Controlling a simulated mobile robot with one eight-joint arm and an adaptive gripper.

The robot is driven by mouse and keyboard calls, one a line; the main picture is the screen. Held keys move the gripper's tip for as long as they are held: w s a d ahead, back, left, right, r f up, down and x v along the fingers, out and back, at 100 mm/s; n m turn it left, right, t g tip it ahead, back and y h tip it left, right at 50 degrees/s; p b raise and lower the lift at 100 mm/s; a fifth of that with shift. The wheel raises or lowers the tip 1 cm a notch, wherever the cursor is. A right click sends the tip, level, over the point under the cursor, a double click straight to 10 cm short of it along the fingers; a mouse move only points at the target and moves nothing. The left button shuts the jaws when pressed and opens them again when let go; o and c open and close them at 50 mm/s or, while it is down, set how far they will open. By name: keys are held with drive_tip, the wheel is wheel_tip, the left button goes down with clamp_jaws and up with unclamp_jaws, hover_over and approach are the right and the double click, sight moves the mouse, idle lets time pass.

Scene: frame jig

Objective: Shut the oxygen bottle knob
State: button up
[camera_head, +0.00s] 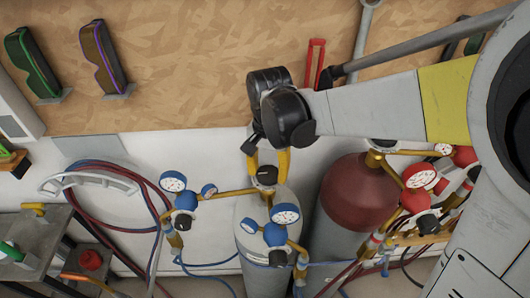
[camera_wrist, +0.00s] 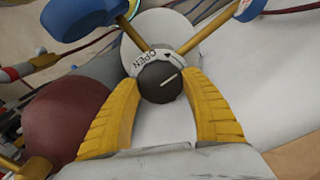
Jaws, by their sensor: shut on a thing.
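The oxygen bottle (camera_head: 260,210) is the white cylinder with blue gauges in the middle of the head view. Its black knob (camera_head: 266,175) sits on top and also shows in the wrist view (camera_wrist: 159,82), with a white line on its face. A white label ring (camera_wrist: 142,62) reading OPEN lies behind the knob. My gripper (camera_head: 268,168) comes down from above. Its two yellow fingers are shut on the knob, one on each side, as the wrist view shows (camera_wrist: 161,80). The bottle's lower part is out of view.
A red-topped cylinder (camera_head: 355,195) with red gauges (camera_head: 420,175) stands close on the right. Blue gauges (camera_head: 285,214) and brass fittings flank the knob. Hoses (camera_head: 110,215) hang at the left. A wooden panel (camera_head: 190,60) holding safety glasses (camera_head: 101,55) is behind.

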drive_tip(key=m, duration=0.4)
drive_tip(key=shift+m, duration=0.3)
drive_tip(key=m, duration=0.4)
drive_tip(key=shift+m+b, duration=0.3)
drive_tip(key=m, duration=0.4)
drive_tip(key=shift+m, duration=0.3)
drive_tip(key=m, duration=0.4)
drive_tip(key=shift+m, duration=0.4)
drive_tip(key=o, duration=1.2)
